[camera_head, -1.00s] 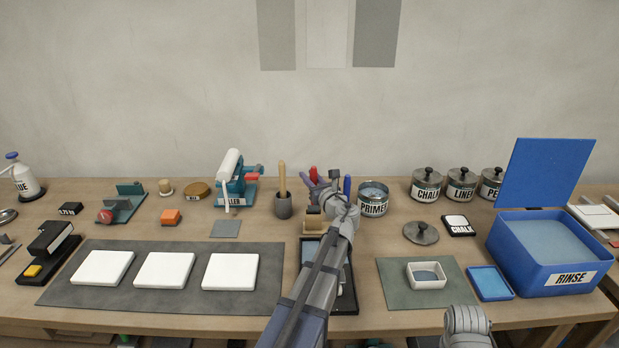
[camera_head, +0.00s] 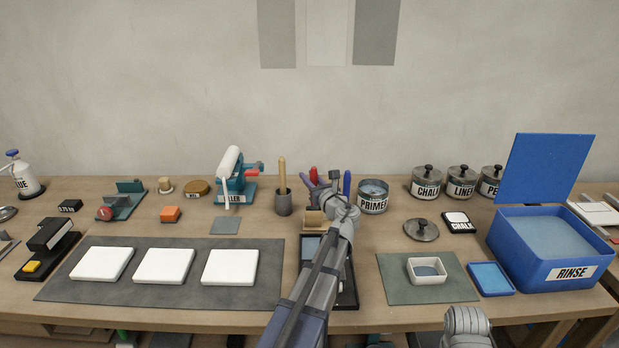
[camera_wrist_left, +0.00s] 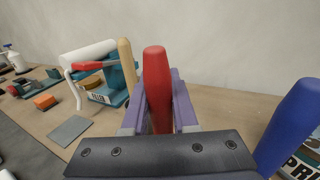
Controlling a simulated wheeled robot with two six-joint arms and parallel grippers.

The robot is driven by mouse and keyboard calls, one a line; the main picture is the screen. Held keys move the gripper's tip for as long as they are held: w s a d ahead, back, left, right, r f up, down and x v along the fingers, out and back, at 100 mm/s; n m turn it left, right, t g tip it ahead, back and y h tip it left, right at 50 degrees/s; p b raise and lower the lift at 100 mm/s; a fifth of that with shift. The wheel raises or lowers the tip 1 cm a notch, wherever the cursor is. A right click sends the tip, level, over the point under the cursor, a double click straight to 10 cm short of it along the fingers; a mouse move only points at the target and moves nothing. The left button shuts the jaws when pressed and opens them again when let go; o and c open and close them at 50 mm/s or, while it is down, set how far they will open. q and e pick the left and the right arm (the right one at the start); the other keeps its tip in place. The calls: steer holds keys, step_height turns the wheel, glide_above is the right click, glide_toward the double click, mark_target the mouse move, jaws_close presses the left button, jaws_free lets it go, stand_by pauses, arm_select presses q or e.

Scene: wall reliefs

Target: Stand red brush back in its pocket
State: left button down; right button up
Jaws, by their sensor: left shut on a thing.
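The red brush (camera_head: 313,173) stands roughly upright, with its red handle showing at the back middle of the table. In the left wrist view its red handle (camera_wrist_left: 157,85) rises between the purple fingers. My left gripper (camera_head: 322,186) is shut on it, just above and behind a wooden holder (camera_head: 314,221). The brush's lower end and its pocket are hidden by my arm and gripper, so I cannot tell whether it is inside the pocket. My right gripper is not in view; only a grey part of my right arm shows at the bottom.
A blue handle (camera_head: 346,183) stands close right of the gripper, beside the PRIMER can (camera_head: 373,199). A dark tray (camera_head: 346,296) lies under my forearm. The green mat (camera_head: 398,290) holds a white dish.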

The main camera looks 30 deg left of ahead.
arm_select(q)
steer(key=shift+s+d+f+b, duration=0.15)
steer(key=shift+s+f+b, duration=0.15)
steer(key=shift+f, duration=0.25)
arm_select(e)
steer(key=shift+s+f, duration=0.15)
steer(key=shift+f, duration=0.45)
arm_select(q)
steer(key=shift+c, duration=0.6)
jaws_free()
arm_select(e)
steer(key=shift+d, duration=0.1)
arm_select(q)
steer(key=shift+r, duration=0.1)
step_height(320, 180, up, 7)
steer(key=w+p, duration=0.1)
steer(key=p, duration=0.7)
steer(key=shift+a+r+p, duration=0.2)
steer(key=shift+a+p, duration=0.1)
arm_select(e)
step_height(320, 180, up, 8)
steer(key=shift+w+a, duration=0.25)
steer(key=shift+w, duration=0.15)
arm_select(q)
steer(key=shift+f, duration=0.1)
